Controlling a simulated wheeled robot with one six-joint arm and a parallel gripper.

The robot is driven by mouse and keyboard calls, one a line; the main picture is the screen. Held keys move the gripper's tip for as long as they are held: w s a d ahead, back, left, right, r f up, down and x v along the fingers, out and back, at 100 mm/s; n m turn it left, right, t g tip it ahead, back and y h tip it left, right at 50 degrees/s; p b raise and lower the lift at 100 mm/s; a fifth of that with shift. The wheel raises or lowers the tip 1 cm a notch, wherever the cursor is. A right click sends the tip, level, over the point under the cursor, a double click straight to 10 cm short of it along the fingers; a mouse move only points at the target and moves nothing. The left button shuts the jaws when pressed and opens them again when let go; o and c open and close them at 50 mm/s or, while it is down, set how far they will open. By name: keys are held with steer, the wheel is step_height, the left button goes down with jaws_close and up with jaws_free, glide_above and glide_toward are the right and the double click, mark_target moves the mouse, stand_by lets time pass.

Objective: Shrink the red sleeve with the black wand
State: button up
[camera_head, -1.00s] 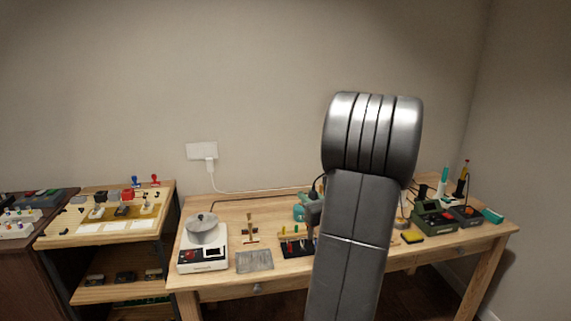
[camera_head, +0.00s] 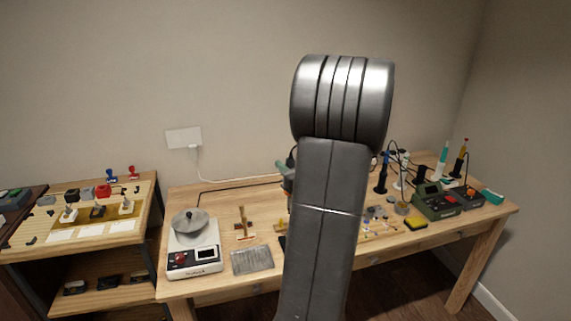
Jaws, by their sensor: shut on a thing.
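My gripper is out of sight, hidden behind my own grey arm in the middle of the picture. I cannot make out the red sleeve. It may be too small or hidden behind the arm. A dark upright tool (camera_head: 383,172) with a looping cable stands on the workbench (camera_head: 300,282) just right of my arm. Another dark tool with an orange-yellow top (camera_head: 458,163) stands at the back right. I cannot tell whether either is the black wand.
On the bench's left, a scale with a grey pan (camera_head: 190,222) stands near a grey plate (camera_head: 252,260) and a small wooden stand (camera_head: 243,225). A green station (camera_head: 434,203) and yellow sponge (camera_head: 415,224) are at the right. A shelf unit (camera_head: 85,240) stands left.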

step_height(320, 180, down, 8)
steer(key=b, duration=0.5)
steer(key=shift+r, duration=0.2)
steer(key=shift+d+r, duration=0.1)
steer(key=shift+r, duration=0.1)
stand_by(3.6)
step_height(320, 180, up, 10)
steer(key=p, duration=0.7)
steer(key=shift+f, duration=0.15)
